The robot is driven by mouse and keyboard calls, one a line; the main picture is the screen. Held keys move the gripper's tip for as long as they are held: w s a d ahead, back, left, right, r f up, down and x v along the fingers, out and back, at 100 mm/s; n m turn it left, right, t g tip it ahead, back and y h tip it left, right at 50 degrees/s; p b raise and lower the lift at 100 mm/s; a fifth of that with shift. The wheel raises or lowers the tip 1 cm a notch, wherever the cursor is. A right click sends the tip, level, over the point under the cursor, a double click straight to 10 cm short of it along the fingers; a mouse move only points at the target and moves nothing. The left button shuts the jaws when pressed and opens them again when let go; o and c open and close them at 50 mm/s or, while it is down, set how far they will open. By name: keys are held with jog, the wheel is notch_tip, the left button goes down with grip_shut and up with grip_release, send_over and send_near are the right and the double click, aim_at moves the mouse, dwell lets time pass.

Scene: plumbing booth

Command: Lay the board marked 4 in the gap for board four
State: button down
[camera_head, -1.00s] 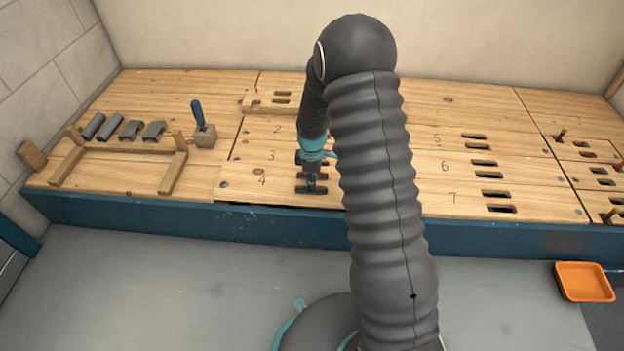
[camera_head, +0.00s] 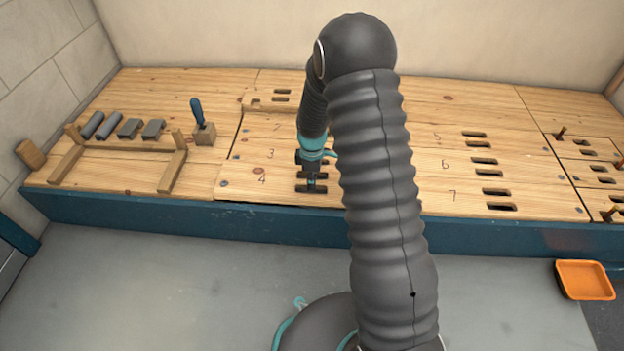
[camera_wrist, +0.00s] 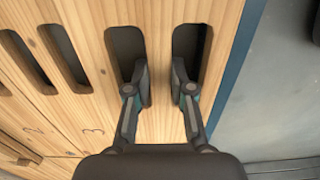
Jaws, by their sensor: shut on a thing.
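The board marked 4 (camera_head: 240,184) lies at the front of the wooden deck, next to the board marked 3 (camera_head: 250,157). Its left end is close to the left deck, and a thin dark line shows under its front edge. My gripper (camera_head: 311,182) is over this board. In the wrist view my gripper (camera_wrist: 160,85) has one finger in each of two slots and is shut on the wooden strip between them, part of board 4 (camera_wrist: 218,50). The number 4 is hidden there by the gripper body. My arm hides the board's right end in the head view.
A blue front wall (camera_head: 150,213) runs below the deck. A wooden frame (camera_head: 125,150), grey pieces (camera_head: 108,126) and a blue-handled tool in a block (camera_head: 204,132) are at the left. Boards 5, 6 and 7 (camera_head: 470,200) lie at the right. An orange tray (camera_head: 585,281) is at lower right.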

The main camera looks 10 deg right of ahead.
jog(key=shift+f+b, duration=0.55)
jog(key=shift+f, duration=0.85)
dwell(0.5)
jog(key=c, duration=0.9)
grip_release()
notch_tip(320, 180, up, 12)
